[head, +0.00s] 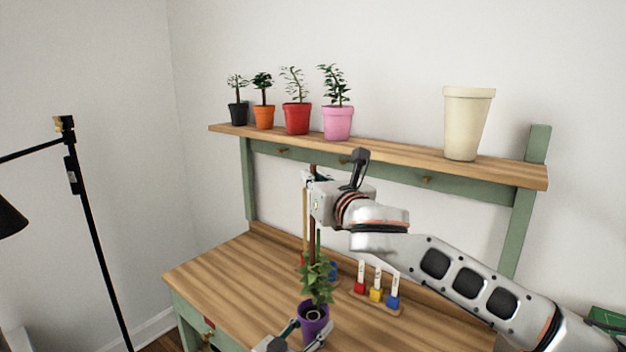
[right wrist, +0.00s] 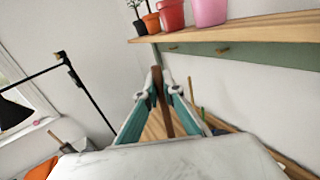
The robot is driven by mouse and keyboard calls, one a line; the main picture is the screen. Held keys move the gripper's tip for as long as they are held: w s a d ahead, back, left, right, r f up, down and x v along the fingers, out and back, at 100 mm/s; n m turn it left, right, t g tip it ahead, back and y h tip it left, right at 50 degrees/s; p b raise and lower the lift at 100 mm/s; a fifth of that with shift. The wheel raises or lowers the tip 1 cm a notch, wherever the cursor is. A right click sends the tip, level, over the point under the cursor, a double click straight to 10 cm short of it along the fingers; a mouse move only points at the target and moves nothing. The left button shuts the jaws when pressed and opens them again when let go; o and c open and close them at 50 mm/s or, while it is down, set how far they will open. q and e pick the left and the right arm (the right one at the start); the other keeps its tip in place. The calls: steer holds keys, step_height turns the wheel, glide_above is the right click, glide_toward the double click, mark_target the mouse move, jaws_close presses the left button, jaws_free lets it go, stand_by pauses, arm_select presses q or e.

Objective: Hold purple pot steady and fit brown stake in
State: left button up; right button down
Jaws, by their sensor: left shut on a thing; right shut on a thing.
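The purple pot (head: 313,326) with a leafy green plant (head: 317,280) stands at the front of the wooden bench. My left gripper (head: 303,336) is shut on the pot, its fingers at the pot's sides. My right gripper (head: 311,180) is above the plant, shut on the brown stake (head: 312,228). The stake is near upright in the head view, its lower part reaching down to the leaves. The leaves hide its lower end, so I cannot tell whether it touches the soil. In the right wrist view the stake (right wrist: 162,104) runs between the two fingers.
A small rack of colored tools (head: 376,295) stands right of the plant. Thin stakes (head: 305,215) stand behind. The upper shelf (head: 400,155) holds several potted plants and a cream pot (head: 468,122). A black lamp (head: 85,220) is at left. The bench's left part (head: 225,275) is clear.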

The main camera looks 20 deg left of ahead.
arm_select(q)
steer(key=shift+f, duration=0.1)
arm_select(e)
steer(key=shift+r, duration=1.05)
arm_select(q)
steer(key=o, duration=1.4)
steer(key=shift+s, duration=0.1)
